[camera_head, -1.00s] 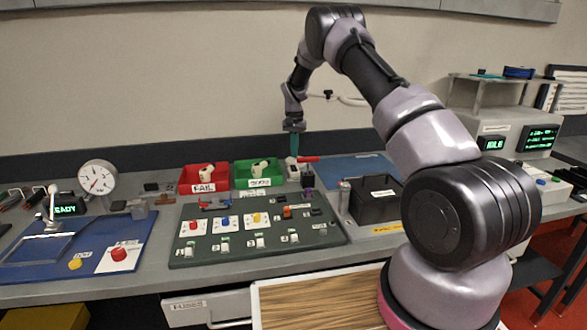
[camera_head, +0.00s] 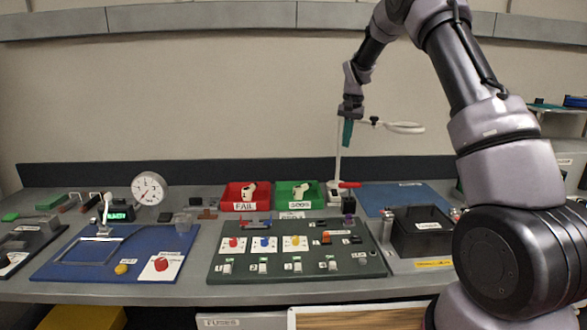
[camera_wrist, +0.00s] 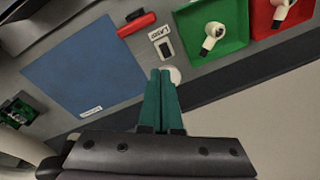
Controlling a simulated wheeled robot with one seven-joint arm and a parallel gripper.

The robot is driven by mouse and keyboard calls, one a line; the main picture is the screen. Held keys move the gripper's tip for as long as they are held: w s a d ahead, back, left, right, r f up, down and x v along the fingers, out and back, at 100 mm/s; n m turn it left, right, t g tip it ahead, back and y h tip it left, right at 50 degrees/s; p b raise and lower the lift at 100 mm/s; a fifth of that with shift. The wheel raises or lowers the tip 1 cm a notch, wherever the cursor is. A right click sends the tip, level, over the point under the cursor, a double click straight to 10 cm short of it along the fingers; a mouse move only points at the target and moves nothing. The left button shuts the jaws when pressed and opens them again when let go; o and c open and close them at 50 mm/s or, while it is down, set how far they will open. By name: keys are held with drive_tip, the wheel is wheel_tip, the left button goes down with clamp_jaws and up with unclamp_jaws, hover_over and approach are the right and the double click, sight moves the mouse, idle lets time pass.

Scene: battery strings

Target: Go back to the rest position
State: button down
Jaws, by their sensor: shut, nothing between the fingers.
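My gripper (camera_head: 347,132) is raised above the back of the bench, pointing down, with its teal fingers closed together and nothing between them. In the wrist view the shut fingers (camera_wrist: 159,100) lie side by side above the bench, close to a pale round spot. Below my gripper in the head view stand a pale post and a red-handled device (camera_head: 348,185). The gripper is apart from the bench top.
A red FAIL bin (camera_head: 232,204) and a green bin (camera_head: 312,202) stand at the back, each holding a white part. A dark green board (camera_head: 225,277) with coloured buttons is in front. A black box (camera_head: 402,240) and blue mat (camera_head: 375,207) are right. A dial gauge (camera_head: 149,187) is left.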

drive_tip(key=s+d+r+t+y, duration=0.1)
drive_tip(key=s+d+r+t, duration=0.2)
drive_tip(key=s+r, duration=1.55)
drive_tip(key=s+n+t, duration=0.1)
drive_tip(key=s+t, duration=0.2)
drive_tip(key=s, duration=2)
drive_tip(key=shift+s+d+f, duration=0.15)
drive_tip(key=shift+s+d, duration=0.1)
drive_tip(key=shift+d, duration=0.15)
